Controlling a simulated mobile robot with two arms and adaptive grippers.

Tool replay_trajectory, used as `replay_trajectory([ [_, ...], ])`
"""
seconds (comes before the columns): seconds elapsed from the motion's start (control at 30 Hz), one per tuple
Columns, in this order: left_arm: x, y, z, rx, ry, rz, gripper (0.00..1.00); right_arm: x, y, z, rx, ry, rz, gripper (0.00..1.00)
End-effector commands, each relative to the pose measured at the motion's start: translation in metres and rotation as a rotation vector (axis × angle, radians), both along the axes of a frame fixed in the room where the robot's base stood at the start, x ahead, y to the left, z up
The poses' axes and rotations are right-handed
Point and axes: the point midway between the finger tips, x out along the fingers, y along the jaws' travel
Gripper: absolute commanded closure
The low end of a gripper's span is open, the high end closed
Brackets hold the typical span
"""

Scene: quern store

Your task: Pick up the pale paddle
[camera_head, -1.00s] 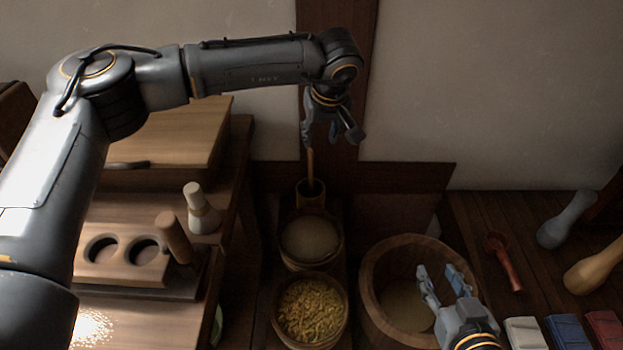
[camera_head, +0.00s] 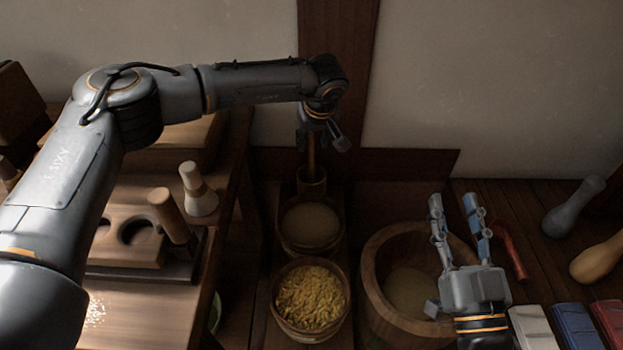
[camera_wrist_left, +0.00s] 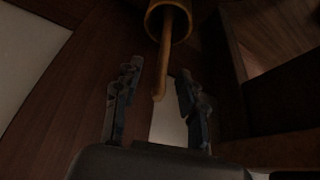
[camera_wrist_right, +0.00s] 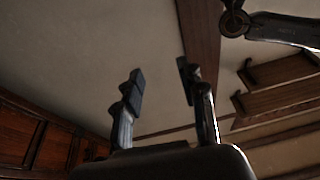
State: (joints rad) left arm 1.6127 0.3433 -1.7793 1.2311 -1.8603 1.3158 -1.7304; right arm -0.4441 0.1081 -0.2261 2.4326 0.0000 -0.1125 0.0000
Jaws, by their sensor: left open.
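A thin pale-brown stick (camera_head: 311,152), which I take to be the pale paddle's handle, stands upright in a small wooden cup (camera_head: 312,183) against the back post. Its lower part is hidden inside the cup. My left gripper (camera_head: 322,133) is above the cup at the stick's top. In the left wrist view the stick (camera_wrist_left: 166,50) runs out of the cup (camera_wrist_left: 181,22), its end between the open fingers (camera_wrist_left: 158,84) with gaps on both sides. My right gripper (camera_head: 453,205) is open and empty over the large wooden tub (camera_head: 375,265); it also shows in the right wrist view (camera_wrist_right: 160,75).
A bowl of pale meal (camera_head: 310,225) and a bowl of yellow grain (camera_head: 311,297) stand in front of the cup. A bench at left holds a white-topped tool (camera_head: 197,188) and a wooden peg (camera_head: 170,215). A red scoop (camera_head: 513,250) and a grey pestle-like piece (camera_head: 572,207) lie right.

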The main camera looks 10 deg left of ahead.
Motion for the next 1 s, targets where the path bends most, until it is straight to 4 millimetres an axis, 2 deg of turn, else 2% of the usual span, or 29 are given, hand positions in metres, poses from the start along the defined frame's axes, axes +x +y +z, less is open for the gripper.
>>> replay_trajectory([
  [0.03,0.002,0.003,-0.008,0.0,0.0,0.001,0.59,-0.002,0.001,0.006,0.014,-0.05,0.003,0.6],
  [0.23,0.008,0.006,-0.025,-0.001,0.001,0.001,0.59,-0.014,0.002,0.033,0.056,-0.201,0.013,0.6],
  [0.57,0.01,0.007,-0.028,0.0,0.0,0.001,0.59,-0.018,0.001,0.041,0.068,-0.244,0.015,0.6],
  [0.6,0.01,0.007,-0.028,0.0,0.0,0.001,0.61,-0.018,0.001,0.041,0.068,-0.243,0.015,0.6],
  [0.8,0.01,0.007,-0.028,0.0,0.0,0.001,1.0,-0.018,0.001,0.04,0.068,-0.242,0.014,0.6],
  [1.0,0.01,0.007,-0.028,0.0,0.0,0.001,1.0,-0.018,0.002,0.04,0.068,-0.241,0.015,0.6],
])
